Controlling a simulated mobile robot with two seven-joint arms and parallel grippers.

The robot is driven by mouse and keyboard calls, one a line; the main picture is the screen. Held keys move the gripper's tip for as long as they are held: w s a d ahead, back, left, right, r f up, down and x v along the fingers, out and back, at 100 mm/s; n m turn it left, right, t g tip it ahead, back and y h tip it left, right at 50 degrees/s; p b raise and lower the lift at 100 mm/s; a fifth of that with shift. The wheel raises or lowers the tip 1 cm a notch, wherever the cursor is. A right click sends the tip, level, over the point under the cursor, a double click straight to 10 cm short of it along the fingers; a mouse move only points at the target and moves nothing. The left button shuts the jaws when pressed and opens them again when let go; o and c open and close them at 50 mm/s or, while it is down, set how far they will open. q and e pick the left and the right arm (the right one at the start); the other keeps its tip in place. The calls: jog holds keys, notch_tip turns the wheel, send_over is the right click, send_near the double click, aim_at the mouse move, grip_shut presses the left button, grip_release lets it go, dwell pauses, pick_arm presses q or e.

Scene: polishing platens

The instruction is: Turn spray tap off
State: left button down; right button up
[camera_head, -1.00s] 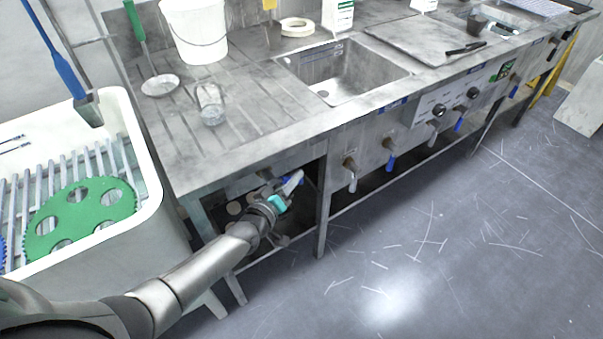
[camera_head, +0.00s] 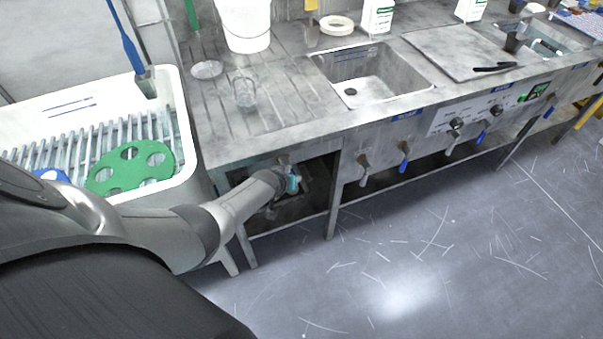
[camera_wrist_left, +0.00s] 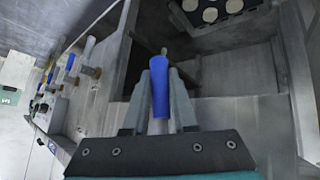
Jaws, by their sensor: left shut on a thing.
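A blue tap lever (camera_wrist_left: 160,88) stands between the fingers of my left gripper (camera_wrist_left: 159,82) in the left wrist view, and the gripper is shut on it. In the head view my left gripper (camera_head: 293,182) is under the bench's front edge at the left bay, and it mostly hides this lever. The lever points toward the wrist camera; its valve body is largely hidden, and I cannot read a label for it. My right gripper is out of view.
More taps stick out along the bench front: a grey-handled one (camera_head: 363,170) and a blue-handled one (camera_head: 404,156). A bench leg (camera_head: 334,195) stands right of my gripper. A white tub (camera_head: 187,135) with a green disc (camera_head: 130,168) is at left. The floor in front is clear.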

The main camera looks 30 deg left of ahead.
pick_arm(q)
jog(key=shift+s+a+r+g+y+p, duration=0.1)
jog(key=shift+s+a+g+y+p, duration=0.05)
jog(key=shift+g+y+p, duration=0.3)
jog(key=shift+s+a+g, duration=0.2)
jog(key=shift+g, duration=0.05)
jog(key=shift+s+a+m+g, duration=0.1)
jog(key=shift+s+m+g, duration=0.05)
jog(key=shift+m+g, duration=0.15)
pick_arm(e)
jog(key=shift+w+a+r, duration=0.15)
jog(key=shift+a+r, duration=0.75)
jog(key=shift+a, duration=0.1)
pick_arm(q)
jog(key=c, duration=0.8)
grip_release()
jog(key=shift+o, duration=0.3)
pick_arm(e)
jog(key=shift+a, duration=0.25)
pick_arm(q)
jog(key=shift+p, duration=0.3)
